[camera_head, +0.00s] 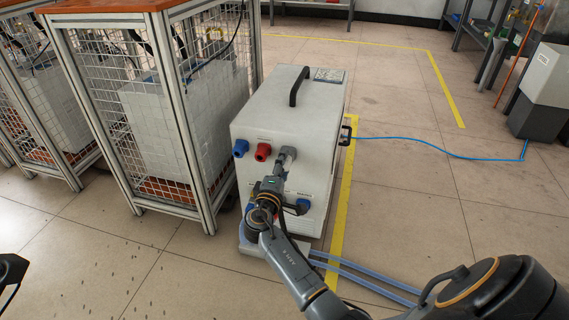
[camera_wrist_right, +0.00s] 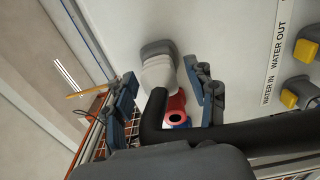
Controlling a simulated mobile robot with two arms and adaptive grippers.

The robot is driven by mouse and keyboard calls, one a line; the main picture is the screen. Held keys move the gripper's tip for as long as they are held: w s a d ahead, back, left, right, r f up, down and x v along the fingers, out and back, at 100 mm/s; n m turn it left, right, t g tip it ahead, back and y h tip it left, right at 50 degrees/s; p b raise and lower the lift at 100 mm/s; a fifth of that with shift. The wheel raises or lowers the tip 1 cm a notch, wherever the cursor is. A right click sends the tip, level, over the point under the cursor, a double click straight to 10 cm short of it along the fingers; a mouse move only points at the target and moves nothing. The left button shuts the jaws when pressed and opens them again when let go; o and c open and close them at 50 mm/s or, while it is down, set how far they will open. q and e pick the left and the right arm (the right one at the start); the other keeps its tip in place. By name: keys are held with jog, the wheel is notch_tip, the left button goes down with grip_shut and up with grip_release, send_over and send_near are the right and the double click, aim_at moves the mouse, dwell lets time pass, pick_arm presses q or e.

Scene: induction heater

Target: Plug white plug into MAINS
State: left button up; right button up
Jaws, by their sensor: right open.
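The white plug (camera_wrist_right: 160,74) sits at a grey socket (camera_wrist_right: 157,49) on the heater's front panel in the right wrist view. A thick black cable curves away below it. I cannot tell how deep the plug sits. My right gripper (camera_wrist_right: 165,98) is open, with its fingers on either side of the plug and cable, apart from the plug. In the head view the right gripper (camera_head: 280,172) is at the front panel, just below the grey socket, and the plug is hard to make out. A dark part of my left gripper (camera_head: 10,275) shows at the left edge.
The white heater cabinet (camera_head: 287,110) has a blue connector (camera_head: 241,148) and a red connector (camera_head: 263,152) left of the socket. A wire-mesh cage (camera_head: 165,110) stands close on its left. Blue hoses (camera_head: 365,278) run along the floor right of the base.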

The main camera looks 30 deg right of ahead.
dwell(0.7)
grip_shut()
jog(key=shift+p+v, duration=0.45)
jog(key=shift+v, duration=2.55)
jog(key=shift+r, duration=0.1)
